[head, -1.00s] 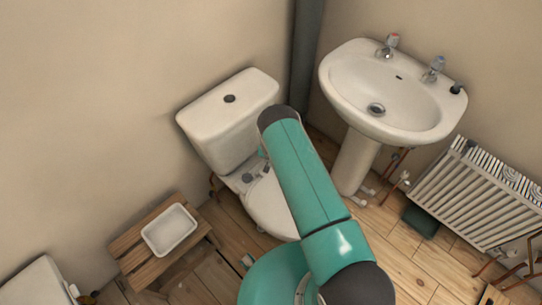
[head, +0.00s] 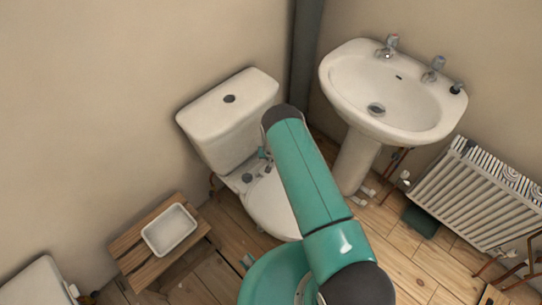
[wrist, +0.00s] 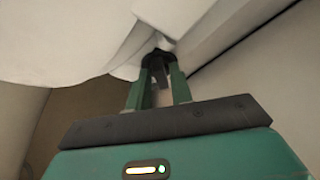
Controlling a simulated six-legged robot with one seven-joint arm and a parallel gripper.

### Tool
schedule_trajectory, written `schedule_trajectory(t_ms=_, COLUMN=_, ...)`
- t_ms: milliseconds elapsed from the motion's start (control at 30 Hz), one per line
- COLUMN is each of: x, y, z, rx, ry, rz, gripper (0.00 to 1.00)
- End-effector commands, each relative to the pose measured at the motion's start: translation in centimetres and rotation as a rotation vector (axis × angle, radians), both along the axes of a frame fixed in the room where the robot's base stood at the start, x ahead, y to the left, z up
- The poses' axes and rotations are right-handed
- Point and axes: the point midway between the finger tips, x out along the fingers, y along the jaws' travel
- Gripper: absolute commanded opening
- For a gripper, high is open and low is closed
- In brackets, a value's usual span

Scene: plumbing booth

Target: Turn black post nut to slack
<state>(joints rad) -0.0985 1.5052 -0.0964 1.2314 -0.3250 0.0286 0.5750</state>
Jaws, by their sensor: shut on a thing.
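In the wrist view, the black post nut (wrist: 160,51) is a small dark piece below a white ceramic underside. My gripper (wrist: 159,60) points up at it from below, with both green fingers closing in on its sides. The gripper is shut on the nut. The fingertips cover most of the nut, so its turn on the post cannot be read. In the head view, the toilet (head: 228,118) stands in the corner. My teal arm passes in front of its bowl and hides part of it. The nut is not visible there.
A white basin (head: 355,85) on a pedestal stands to the right of the toilet, with a radiator (head: 470,195) beyond it. A wooden stool (head: 137,262) with a white tray (head: 152,240) is at the left. White ceramic lies close above the fingers in the wrist view.

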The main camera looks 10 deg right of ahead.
Motion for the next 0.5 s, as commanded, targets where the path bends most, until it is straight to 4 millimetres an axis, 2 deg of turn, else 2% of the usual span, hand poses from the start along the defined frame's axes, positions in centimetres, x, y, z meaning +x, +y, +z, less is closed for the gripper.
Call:
schedule_trajectory(t_ms=267, x=0.05, y=-0.43, z=0.07, rx=0.003, ry=0.0, rz=0.163, gripper=0.0)
schedule_trajectory(t_ms=500, x=0.07, y=-0.82, z=0.02, rx=0.004, ry=0.002, rz=0.379, gripper=0.0)
